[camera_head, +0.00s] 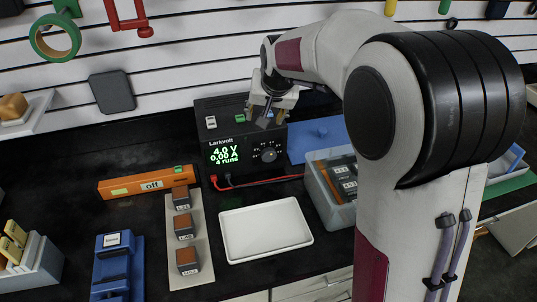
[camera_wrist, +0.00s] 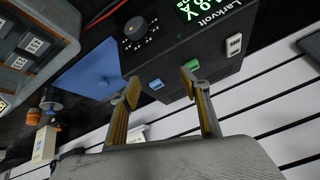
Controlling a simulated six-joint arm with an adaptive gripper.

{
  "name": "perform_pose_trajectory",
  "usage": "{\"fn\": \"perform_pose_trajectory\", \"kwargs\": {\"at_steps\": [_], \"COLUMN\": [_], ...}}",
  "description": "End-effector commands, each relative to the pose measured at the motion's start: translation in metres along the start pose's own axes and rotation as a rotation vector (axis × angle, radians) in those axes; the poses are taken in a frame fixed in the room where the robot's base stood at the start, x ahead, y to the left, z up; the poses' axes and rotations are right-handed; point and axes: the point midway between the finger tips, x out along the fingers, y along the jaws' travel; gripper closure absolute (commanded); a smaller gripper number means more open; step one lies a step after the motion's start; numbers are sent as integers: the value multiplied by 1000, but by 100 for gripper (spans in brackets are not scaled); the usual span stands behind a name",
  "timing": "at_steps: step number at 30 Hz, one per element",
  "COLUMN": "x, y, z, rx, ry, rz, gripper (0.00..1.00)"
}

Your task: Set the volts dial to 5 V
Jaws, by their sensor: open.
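The power supply (camera_head: 220,175) is a black box marked Larkvolt, at the back middle in the head view. Its green display (camera_head: 224,156) reads 4.0 V, 0.00 A and 4 runs. The black volts dial (camera_head: 268,155) is on its front face, right of the display; it also shows in the wrist view (camera_wrist: 134,27). My gripper (camera_head: 267,114) is open and empty over the top of the box, above and behind the dial. In the wrist view its fingers (camera_wrist: 160,83) are spread near a blue button (camera_wrist: 157,86) and a green button (camera_wrist: 192,65).
A white switch (camera_head: 211,122) is on the box's top left. Red and black leads (camera_head: 255,182) run along its front. A white tray (camera_head: 265,231) lies before it. A grey bin (camera_head: 322,188) stands at right, an orange tool marked off (camera_head: 148,183) at left.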

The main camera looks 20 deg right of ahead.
Motion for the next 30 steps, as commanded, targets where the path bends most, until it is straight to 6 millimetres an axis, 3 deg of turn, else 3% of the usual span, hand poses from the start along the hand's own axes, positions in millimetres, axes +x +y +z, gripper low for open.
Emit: {"fn": "perform_pose_trajectory", "kwargs": {"at_steps": [12,18,30], "x": [-2,5,7], "y": [15,10,7], "z": [51,71,76], "rx": [-333,-427,-444], "ry": [-103,-138,-147], "rz": [182,240,255], "gripper": [54,54,54]}}
